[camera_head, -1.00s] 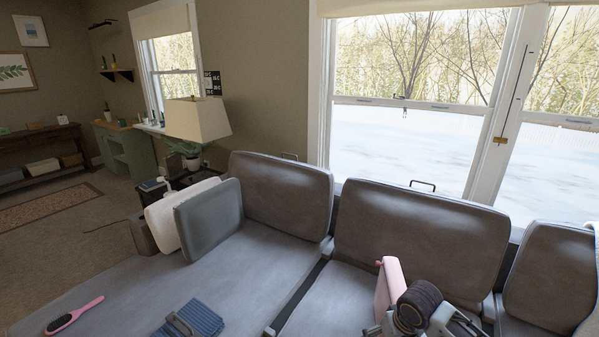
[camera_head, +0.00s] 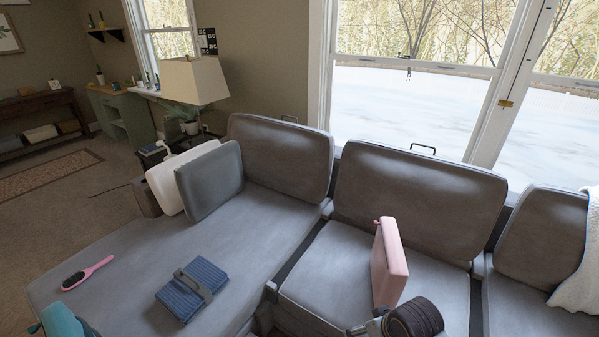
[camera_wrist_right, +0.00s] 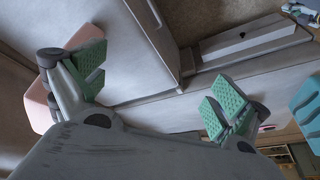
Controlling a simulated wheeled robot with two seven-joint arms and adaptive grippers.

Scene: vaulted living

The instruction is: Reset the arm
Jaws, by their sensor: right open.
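My right gripper (camera_wrist_right: 155,95) is open in the right wrist view, its green-padded fingers spread with nothing between them. In the head view my right arm enters at the bottom, right of centre; its dark round wrist part shows in front of the seat, and the fingertips are hard to make out there. A pink box (camera_head: 389,263) stands on the middle seat just behind that wrist. It also shows behind one finger in the wrist view (camera_wrist_right: 40,105); I cannot tell if they touch. I cannot make out my left gripper in either view.
The grey sofa (camera_head: 255,215) fills the foreground. On its left part lie a pink brush (camera_head: 88,273), a blue folded cloth with a grey band (camera_head: 185,293) and a teal thing (camera_head: 62,320), cut off below. Cushions line the back. A lamp (camera_head: 194,82) stands behind.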

